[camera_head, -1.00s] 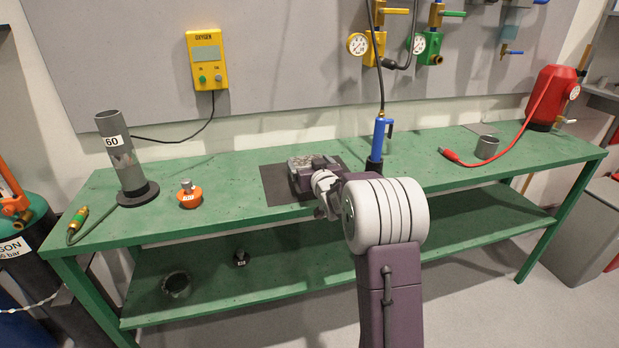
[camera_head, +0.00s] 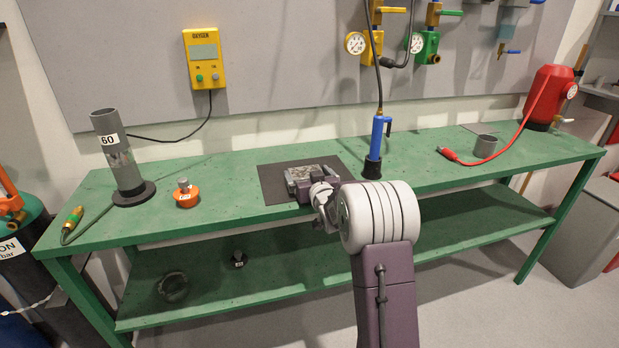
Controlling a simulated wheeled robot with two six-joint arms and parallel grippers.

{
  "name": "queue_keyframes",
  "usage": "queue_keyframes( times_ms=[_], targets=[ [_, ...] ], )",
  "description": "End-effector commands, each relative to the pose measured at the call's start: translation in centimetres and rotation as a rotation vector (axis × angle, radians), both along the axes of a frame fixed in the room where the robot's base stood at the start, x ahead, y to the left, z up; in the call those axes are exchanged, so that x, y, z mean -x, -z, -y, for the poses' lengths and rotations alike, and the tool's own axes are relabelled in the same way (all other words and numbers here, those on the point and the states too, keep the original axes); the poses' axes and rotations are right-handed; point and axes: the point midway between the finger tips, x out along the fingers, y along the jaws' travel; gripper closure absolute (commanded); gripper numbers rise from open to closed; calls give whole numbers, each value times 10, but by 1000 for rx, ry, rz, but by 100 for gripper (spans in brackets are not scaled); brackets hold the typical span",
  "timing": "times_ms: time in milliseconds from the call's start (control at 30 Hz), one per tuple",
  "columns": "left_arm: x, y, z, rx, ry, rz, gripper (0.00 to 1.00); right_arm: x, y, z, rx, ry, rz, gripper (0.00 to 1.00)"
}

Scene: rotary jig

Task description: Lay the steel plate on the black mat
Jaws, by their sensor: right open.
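The black mat (camera_head: 268,184) lies flat on the green bench, left of the blue torch. A mottled grey-brown flat piece, which looks like the steel plate (camera_head: 313,171), lies on or just over the mat. My right gripper (camera_head: 308,181) is open at the near side of the plate, over the mat's front part. The gripper body and wrist hide the mat's near right corner and part of the plate. Whether the fingers touch the plate is too small to tell. My left gripper is not in view.
The blue torch (camera_head: 377,140) stands close right of the mat, with its hose rising. An orange-based fitting (camera_head: 186,195) and a grey tube (camera_head: 118,150) stand to the left. A grey cup (camera_head: 486,146) and red hose nozzle (camera_head: 449,154) lie right. Bench between torch and nozzle is clear.

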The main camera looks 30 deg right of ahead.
Motion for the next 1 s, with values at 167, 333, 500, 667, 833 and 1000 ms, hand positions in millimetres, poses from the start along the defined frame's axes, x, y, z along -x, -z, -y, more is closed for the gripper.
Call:
queue_keyframes(
  times_ms=[167, 333, 500, 667, 833, 1000],
  targets=[
    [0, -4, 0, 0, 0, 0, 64, 19, -6, -4, 0, 1, -1, 0],
    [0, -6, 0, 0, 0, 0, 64, 54, -12, -12, 0, 1, 0, 0],
    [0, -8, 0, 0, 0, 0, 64, 89, -18, -21, 0, 1, 1, 0],
    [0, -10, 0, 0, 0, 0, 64, 110, -21, -26, 1, 1, 2, 0],
    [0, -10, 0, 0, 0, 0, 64, 116, -21, -28, 0, 0, 1, 0],
    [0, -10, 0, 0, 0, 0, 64, 116, -21, -28, 0, 0, 1, 0]
  ],
)
